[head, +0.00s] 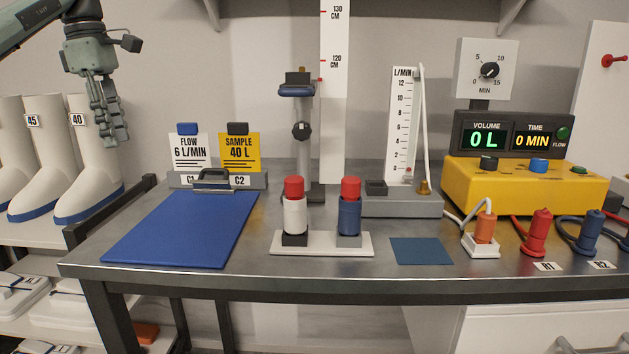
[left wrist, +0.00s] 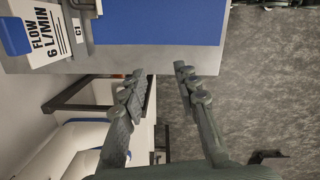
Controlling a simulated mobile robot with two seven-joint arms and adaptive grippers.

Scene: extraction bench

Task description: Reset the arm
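My left gripper (head: 112,135) hangs at the upper left in the head view, fingers pointing down, in front of the white boots and left of the bench. In the left wrist view its two fingers (left wrist: 160,73) are apart with nothing between them, so it is open and empty. The bench edge and blue mat (left wrist: 170,25) lie beyond the fingertips there. My right gripper is in neither view.
The bench holds a blue mat (head: 182,229), a card holder (head: 255,181), two red-capped cylinders on a white stand (head: 322,244), a flow meter (head: 402,125) and a yellow pump unit (head: 525,185). White boots (head: 88,165) stand on the left shelf.

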